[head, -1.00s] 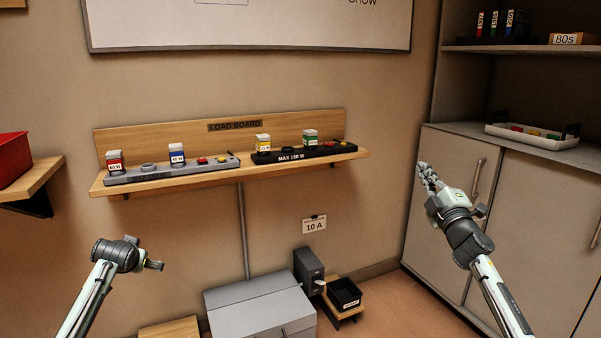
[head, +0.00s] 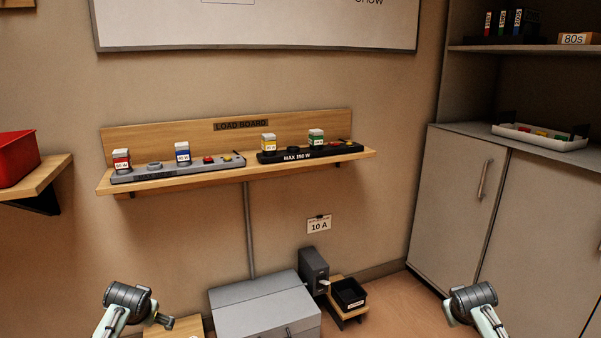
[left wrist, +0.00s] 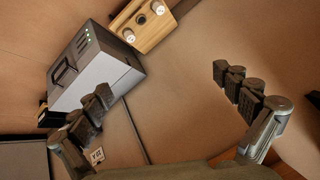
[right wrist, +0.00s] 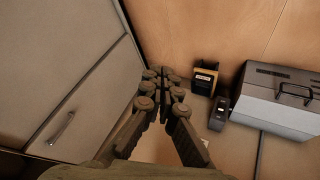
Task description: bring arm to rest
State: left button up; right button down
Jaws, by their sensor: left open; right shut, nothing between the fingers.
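My left arm shows at the lower left of the head view, with little of its gripper visible there. In the left wrist view my left gripper (left wrist: 167,95) has its fingers spread wide with nothing between them. My right arm shows at the lower right of the head view, and its gripper is out of sight there. In the right wrist view my right gripper (right wrist: 161,85) has its fingers together, holding nothing. Both grippers are apart from the furniture.
A wooden load board shelf (head: 215,176) on the wall carries two strips with several coloured blocks. A grey box (head: 265,304) and a black bin (head: 348,294) stand low below it. A grey cabinet (head: 457,190) is at the right, a red bin (head: 18,158) at the left.

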pick_arm(q)
jog(key=s+d+f+g+h, duration=0.1)
jog(key=s+d+f, duration=0.2)
jog(key=s, duration=0.8)
jog(key=s+d+f+g, duration=0.1)
jog(key=s+d+f, duration=0.3)
jog(key=s, duration=0.7)
jog(key=s+d+f+g+h, duration=0.1)
jog(key=s+d+f, duration=0.3)
jog(key=s+f, duration=0.3)
jog(key=s, duration=0.5)
jog(key=shift+d+f+m+h, duration=0.2)
jog(key=shift+m+h, duration=0.1)
jog(key=shift+m, duration=0.1)
pick_arm(e)
jog(key=s+a+f+g+y, duration=0.1)
jog(key=s+a+f, duration=0.2)
jog(key=s, duration=0.8)
jog(key=s+a+f+g, duration=0.1)
jog(key=s+a+f, duration=0.3)
jog(key=s, duration=0.7)
jog(key=s+a+f+g+y, duration=0.1)
jog(key=s+a+f, duration=0.3)
jog(key=s+f, duration=0.3)
jog(key=s, duration=0.5)
jog(key=shift+a+f+n+y, duration=0.2)
jog(key=shift+n+y, duration=0.1)
jog(key=shift+n, duration=0.1)
